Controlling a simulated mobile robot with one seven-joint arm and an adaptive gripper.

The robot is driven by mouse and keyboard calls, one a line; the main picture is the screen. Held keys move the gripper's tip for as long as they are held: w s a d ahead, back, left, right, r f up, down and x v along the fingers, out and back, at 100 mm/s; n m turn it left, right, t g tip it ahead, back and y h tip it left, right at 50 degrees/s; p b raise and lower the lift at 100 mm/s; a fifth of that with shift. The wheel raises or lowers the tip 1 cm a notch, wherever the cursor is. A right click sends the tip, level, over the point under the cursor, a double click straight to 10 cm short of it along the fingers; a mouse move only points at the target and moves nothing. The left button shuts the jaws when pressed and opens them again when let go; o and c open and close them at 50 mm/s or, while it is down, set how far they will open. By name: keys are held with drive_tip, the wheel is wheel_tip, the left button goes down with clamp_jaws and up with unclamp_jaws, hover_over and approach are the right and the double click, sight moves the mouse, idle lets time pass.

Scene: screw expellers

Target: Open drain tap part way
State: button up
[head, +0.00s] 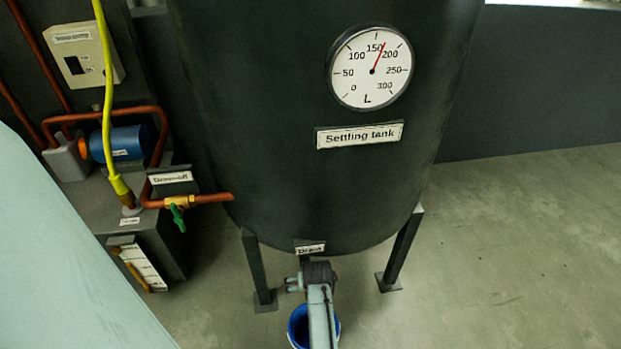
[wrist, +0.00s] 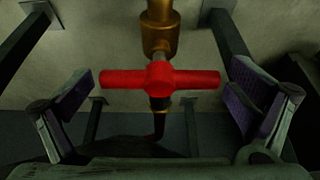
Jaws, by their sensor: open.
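The drain tap has a red bar handle (wrist: 160,79) that lies level across the middle of the wrist view. Its brass body (wrist: 160,25) shows above the handle. My gripper (wrist: 162,100) is open, with one purple-padded finger left of the handle and one right of it. A gap shows between each finger and the handle's ends, so nothing is held. In the head view my gripper (head: 305,276) is under the tank by the drain label (head: 310,248), and it hides the tap there.
The dark settling tank (head: 270,190) stands on legs (head: 402,250) beside my gripper. Its dial (head: 370,68) points between 150 and 200 litres. A blue bucket (head: 297,327) is on the floor below, partly behind my arm. A green-handled valve (head: 177,216) is at left. Floor at right is clear.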

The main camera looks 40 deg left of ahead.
drive_tip(key=shift+c, duration=0.4)
drive_tip(key=c, duration=1)
drive_tip(key=shift+r+n+p, duration=0.1)
drive_tip(key=shift+n+p, duration=0.25)
drive_tip(key=shift+n, duration=0.05)
drive_tip(key=shift+n+g+p, duration=0.35)
drive_tip(key=shift+n+g, duration=0.05)
drive_tip(key=shift+n, duration=0.2)
drive_tip(key=shift+n+g+y+p, duration=0.45)
drive_tip(key=shift+n+g, duration=0.35)
drive_tip(key=shift+n, duration=1.4)
